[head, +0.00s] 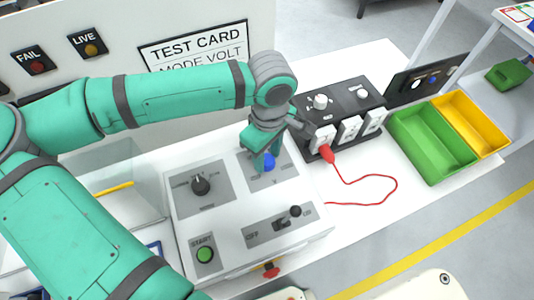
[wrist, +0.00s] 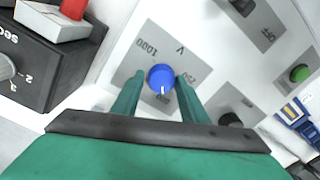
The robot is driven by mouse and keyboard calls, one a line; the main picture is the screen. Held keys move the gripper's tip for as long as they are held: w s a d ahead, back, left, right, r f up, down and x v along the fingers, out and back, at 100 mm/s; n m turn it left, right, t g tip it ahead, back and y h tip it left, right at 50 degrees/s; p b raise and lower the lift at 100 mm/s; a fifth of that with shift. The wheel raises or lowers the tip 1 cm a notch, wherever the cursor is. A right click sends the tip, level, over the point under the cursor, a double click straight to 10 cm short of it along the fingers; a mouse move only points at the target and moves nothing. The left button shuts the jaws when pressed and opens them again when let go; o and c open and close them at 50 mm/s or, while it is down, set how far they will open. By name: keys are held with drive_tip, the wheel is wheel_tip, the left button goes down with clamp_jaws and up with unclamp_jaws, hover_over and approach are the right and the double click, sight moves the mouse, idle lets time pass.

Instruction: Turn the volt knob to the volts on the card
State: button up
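The blue volt knob (wrist: 161,77) sits on a grey plate of the white test box. In the wrist view "1000", "V" and a partly covered "250" show around it, and its white mark points toward the picture's bottom. My gripper (wrist: 160,88) has one finger on each side of the knob, with small gaps showing. In the head view my gripper (head: 263,158) is over the blue knob (head: 270,161), partly hiding it. The test card (head: 196,48) reads "MODE VOLT"; my arm hides its lower part, so the volts cannot be read.
The box also carries a black knob (head: 200,185), a black lever (head: 290,215) and a green START button (head: 205,254). A black unit (head: 340,112) with a red plug and lead (head: 365,182) stands to the right. Green (head: 435,145) and yellow (head: 470,120) bins lie beyond.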

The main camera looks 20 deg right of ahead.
sight(268, 157)
drive_tip(key=shift+o, duration=0.5)
drive_tip(key=shift+s+a, duration=0.1)
wheel_tip(268, 157, up, 11)
idle(0.3)
drive_tip(key=shift+f, duration=0.1)
idle(0.3)
